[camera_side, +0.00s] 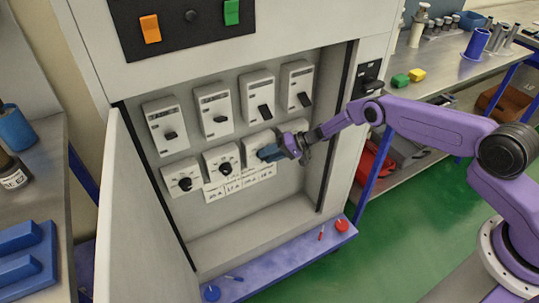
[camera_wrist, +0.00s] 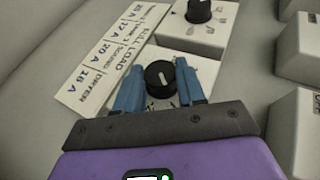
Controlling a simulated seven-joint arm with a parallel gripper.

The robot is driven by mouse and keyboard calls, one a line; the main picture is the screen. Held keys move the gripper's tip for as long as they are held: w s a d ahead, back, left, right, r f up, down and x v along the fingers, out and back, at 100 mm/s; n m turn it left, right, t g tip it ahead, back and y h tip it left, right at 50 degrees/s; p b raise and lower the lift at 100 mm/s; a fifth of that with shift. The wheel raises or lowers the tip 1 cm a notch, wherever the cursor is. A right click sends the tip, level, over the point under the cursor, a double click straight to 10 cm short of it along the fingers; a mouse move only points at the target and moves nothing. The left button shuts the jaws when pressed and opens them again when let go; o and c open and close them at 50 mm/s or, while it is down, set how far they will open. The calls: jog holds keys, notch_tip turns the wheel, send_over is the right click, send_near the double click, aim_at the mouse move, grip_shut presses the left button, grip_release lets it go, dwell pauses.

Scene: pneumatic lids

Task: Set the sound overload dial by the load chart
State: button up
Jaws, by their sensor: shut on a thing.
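My gripper (camera_wrist: 161,80) has its blue fingers on either side of a black dial (camera_wrist: 159,72) and is shut on it. The dial's white mark shows between the fingertips; the scale beneath is mostly hidden. In the side view my gripper (camera_side: 268,153) is at the third box from the left in the lower row. The white load chart (camera_side: 238,185) is below the dials; in the wrist view the chart (camera_wrist: 110,58) is at the left, headed "FULL LOAD", with handwritten ampere values. Its small names are hard to read.
Other dials are at the lower left (camera_side: 185,183) and beside it (camera_side: 225,167); a neighbouring dial (camera_wrist: 199,10) is at the wrist view's top. Several switch boxes (camera_side: 165,125) form the upper row. The open cabinet door (camera_side: 138,220) stands at the left. The cabinet floor is clear.

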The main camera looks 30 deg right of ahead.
dwell(0.3)
jog(key=o, duration=1.1)
jog(key=shift+c, duration=0.2)
notch_tip(320, 180, up, 8)
jog(key=s+d, duration=0.1)
jog(key=d, duration=0.1)
jog(key=shift+d+r, duration=0.15)
jog(key=shift+r, duration=0.05)
jog(key=shift+s, duration=0.1)
